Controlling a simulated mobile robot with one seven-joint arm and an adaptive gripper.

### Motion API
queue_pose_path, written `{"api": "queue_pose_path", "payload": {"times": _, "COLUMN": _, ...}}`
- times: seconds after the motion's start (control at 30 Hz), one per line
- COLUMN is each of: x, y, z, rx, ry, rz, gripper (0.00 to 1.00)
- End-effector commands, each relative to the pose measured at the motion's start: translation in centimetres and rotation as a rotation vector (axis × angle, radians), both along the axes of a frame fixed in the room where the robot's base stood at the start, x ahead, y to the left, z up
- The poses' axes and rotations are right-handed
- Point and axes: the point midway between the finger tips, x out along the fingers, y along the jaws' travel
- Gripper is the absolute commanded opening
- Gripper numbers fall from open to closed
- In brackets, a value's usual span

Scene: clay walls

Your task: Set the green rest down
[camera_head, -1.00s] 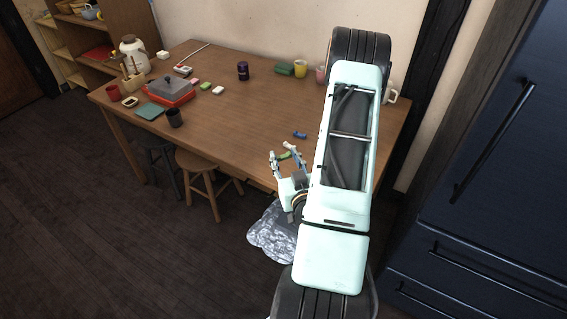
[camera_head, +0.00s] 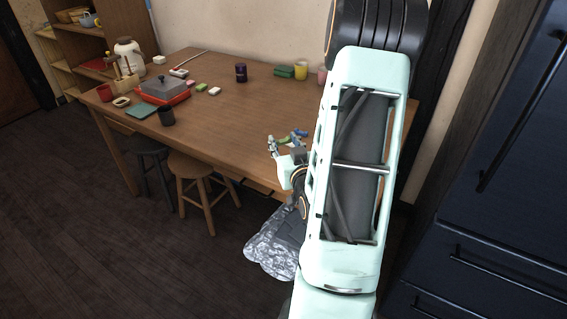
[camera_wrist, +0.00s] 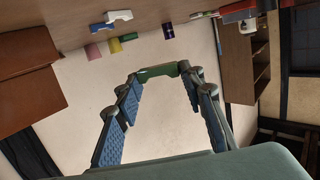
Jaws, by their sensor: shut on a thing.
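The green rest (camera_wrist: 157,71) is a short, slim bar held crosswise between the fingertips of my gripper (camera_wrist: 158,75) in the wrist view. In the head view my gripper (camera_head: 284,143) is at the table's front edge, with the green rest (camera_head: 283,140) showing small between its fingers. My gripper is shut on the green rest. A blue rest (camera_head: 300,133) lies on the table just beyond it. The wrist view shows the blue rest (camera_wrist: 103,26) beside a white rest (camera_wrist: 119,15). My arm hides part of the table in the head view.
The wooden table (camera_head: 225,120) has clear room left of my gripper. A dark purple cup (camera_head: 241,73), a folded green cloth (camera_head: 284,71) and a yellow cup (camera_head: 301,70) stand toward the back. A red tray with a grey-lidded pan (camera_head: 162,88) is at left. Stools (camera_head: 205,185) stand in front.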

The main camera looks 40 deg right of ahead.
Motion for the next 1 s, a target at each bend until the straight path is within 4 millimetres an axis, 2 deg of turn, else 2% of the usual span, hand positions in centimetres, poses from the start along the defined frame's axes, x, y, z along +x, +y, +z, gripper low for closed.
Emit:
{"api": "queue_pose_path", "payload": {"times": 0.43, "x": 3.5, "y": -2.5, "z": -4.8, "rx": 0.000, "ry": 0.000, "rz": -0.001, "gripper": 0.23}}
{"api": "queue_pose_path", "payload": {"times": 0.67, "x": 4.3, "y": -3.0, "z": -5.9, "rx": 0.000, "ry": 0.000, "rz": -0.001, "gripper": 0.23}}
{"api": "queue_pose_path", "payload": {"times": 0.87, "x": 4.5, "y": -3.2, "z": -8.9, "rx": 0.000, "ry": 0.002, "rz": 0.000, "gripper": 0.23}}
{"api": "queue_pose_path", "payload": {"times": 1.0, "x": 4.5, "y": -3.2, "z": -8.8, "rx": -0.003, "ry": 0.000, "rz": 0.000, "gripper": 0.23}}
